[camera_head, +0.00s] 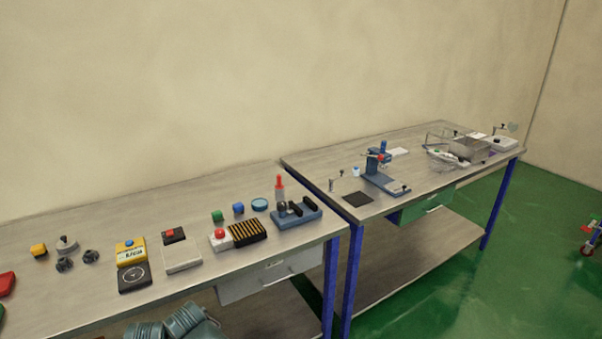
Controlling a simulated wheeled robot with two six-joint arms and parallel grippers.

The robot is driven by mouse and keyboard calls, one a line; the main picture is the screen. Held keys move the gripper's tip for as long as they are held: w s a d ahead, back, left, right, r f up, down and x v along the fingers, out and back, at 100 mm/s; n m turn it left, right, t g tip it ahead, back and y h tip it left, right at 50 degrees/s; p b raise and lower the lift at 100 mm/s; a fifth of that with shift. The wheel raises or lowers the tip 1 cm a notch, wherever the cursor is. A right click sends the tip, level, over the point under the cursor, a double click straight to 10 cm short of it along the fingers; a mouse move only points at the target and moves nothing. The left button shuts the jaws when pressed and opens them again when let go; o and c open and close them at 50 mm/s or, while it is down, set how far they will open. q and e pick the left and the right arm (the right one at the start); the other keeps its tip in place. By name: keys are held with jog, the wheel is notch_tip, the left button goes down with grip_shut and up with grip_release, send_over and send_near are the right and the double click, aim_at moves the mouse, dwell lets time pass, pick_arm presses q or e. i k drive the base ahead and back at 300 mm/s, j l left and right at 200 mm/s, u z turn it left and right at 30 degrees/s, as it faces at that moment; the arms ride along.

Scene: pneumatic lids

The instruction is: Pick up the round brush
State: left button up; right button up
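I cannot pick out a round brush with certainty; things on the benches are small in this view. A red-handled upright tool (279,186) stands at the back of the left bench, by a blue-grey fixture (296,214). Two small dark round knob-like pieces (64,265) lie toward the left of that bench, beside a grey knobbed piece (67,244). Neither of my grippers can be made out.
The left bench (140,205) also carries a yellow-topped box (131,252), a black-and-yellow striped block (248,233) and a red button box (220,240). The right bench (320,163) holds a blue press (379,170) and a metal basket (470,148).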

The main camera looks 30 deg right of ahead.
aim_at(278, 186)
jog(key=i+l, duration=0.1)
jog(key=l, duration=0.3)
jog(key=i+l, duration=0.1)
jog(key=l, duration=0.3)
jog(key=i+l, duration=0.1)
jog(key=l, duration=0.3)
jog(key=i+l, duration=0.1)
jog(key=l, duration=0.7)
jog(key=i, duration=0.05)
